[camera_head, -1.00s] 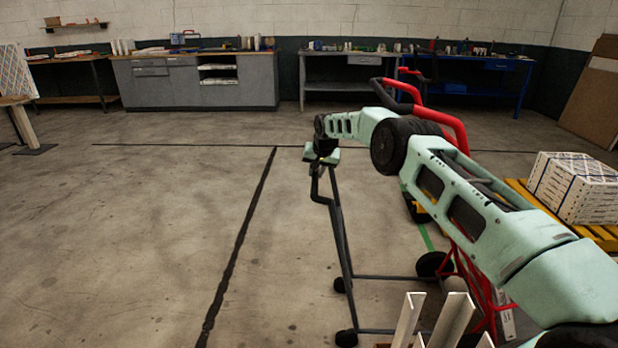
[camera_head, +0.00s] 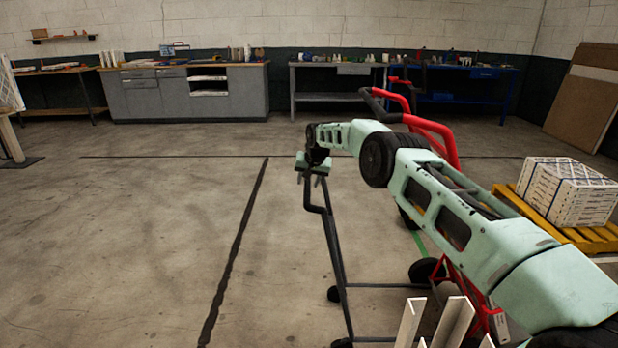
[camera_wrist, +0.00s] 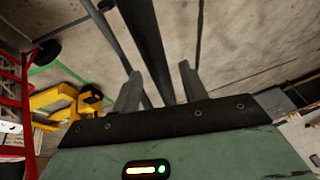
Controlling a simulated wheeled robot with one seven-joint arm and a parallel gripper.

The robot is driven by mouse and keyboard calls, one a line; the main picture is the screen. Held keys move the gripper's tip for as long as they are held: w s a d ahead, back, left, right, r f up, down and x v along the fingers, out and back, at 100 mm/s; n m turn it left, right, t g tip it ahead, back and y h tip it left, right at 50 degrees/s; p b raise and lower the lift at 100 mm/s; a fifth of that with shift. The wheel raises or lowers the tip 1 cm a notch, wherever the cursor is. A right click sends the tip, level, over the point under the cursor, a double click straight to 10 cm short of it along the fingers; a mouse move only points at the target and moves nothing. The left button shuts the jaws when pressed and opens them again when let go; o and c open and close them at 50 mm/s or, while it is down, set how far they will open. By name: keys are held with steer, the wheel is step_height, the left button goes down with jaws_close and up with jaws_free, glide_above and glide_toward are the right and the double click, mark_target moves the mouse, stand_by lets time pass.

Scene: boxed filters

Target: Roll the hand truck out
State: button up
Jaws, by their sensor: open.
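The red hand truck (camera_head: 446,139) stands behind and beyond my arm in the head view. Its red upper tubes and a black grip show; my arm hides much of its middle. Red lower framing (camera_head: 470,289) shows under my arm and at the left edge of the wrist view (camera_wrist: 12,92). My gripper (camera_head: 312,177) is at the top of a dark tubular frame (camera_head: 335,250) on small wheels. In the wrist view my gripper (camera_wrist: 159,85) is open, with a dark bar (camera_wrist: 147,40) running between its fingers. I cannot tell whether they touch it.
White upright channels (camera_head: 410,322) stand at the bottom of the head view. Workbenches (camera_head: 185,93) line the back wall. The floor at left is clear, crossed by dark lines.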

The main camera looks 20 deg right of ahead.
steer(key=v, duration=1.7)
steer(key=shift+r+b, duration=0.2)
steer(key=shift+b, duration=0.2)
steer(key=shift+s, duration=0.1)
